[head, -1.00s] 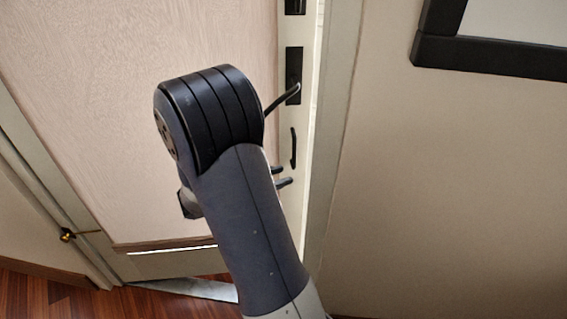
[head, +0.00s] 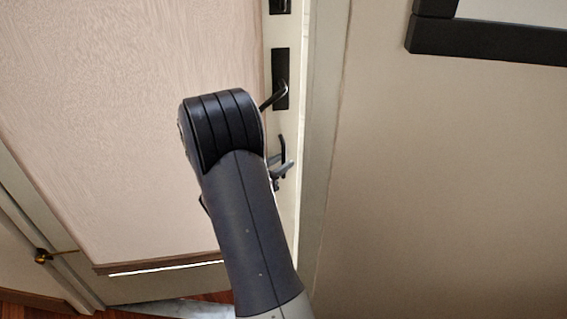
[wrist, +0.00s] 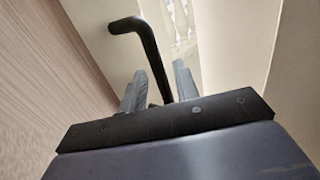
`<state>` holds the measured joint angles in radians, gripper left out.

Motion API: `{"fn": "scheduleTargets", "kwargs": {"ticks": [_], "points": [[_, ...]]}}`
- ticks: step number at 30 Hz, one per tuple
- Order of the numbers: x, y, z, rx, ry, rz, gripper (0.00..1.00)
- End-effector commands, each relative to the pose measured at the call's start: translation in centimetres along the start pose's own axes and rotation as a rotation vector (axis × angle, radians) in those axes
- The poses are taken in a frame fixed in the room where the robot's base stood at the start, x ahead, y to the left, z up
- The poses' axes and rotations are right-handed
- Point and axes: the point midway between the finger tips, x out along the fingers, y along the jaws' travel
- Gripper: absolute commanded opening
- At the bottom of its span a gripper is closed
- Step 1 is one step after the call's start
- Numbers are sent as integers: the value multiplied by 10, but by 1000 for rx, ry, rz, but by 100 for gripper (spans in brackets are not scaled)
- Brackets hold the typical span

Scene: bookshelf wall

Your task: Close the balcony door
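The balcony door (head: 120,120) is a pale panel with a light edge strip, filling the left of the head view. A black lever handle (head: 272,98) on a dark plate sits on its edge strip, and a slim black upright pull handle (head: 283,150) is below it. My gripper (head: 281,170) is at the lower part of the pull handle, partly hidden by my arm. In the wrist view a black bent handle bar (wrist: 147,45) runs down between the two fingers of my gripper (wrist: 157,78), which are apart with gaps beside the bar.
A grey door jamb (head: 325,110) stands right of the door's edge, then a bare beige wall (head: 440,190) with a dark picture frame (head: 480,38). Wood floor (head: 20,310) shows at the bottom.

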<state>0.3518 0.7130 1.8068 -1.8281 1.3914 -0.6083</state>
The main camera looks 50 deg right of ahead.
Motion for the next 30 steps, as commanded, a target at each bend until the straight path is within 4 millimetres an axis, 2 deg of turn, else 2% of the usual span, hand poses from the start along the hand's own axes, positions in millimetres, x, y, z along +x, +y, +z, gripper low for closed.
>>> {"fn": "scheduleTargets", "kwargs": {"ticks": [5, 14, 24, 30], "points": [[13, 0, 0, 1, 0, -1, 30], [14, 0, 0, 0, 1, 0, 29], [14, 0, 0, 1, 1, 0, 1], [14, 0, 0, 1, 1, 0, 0]]}}
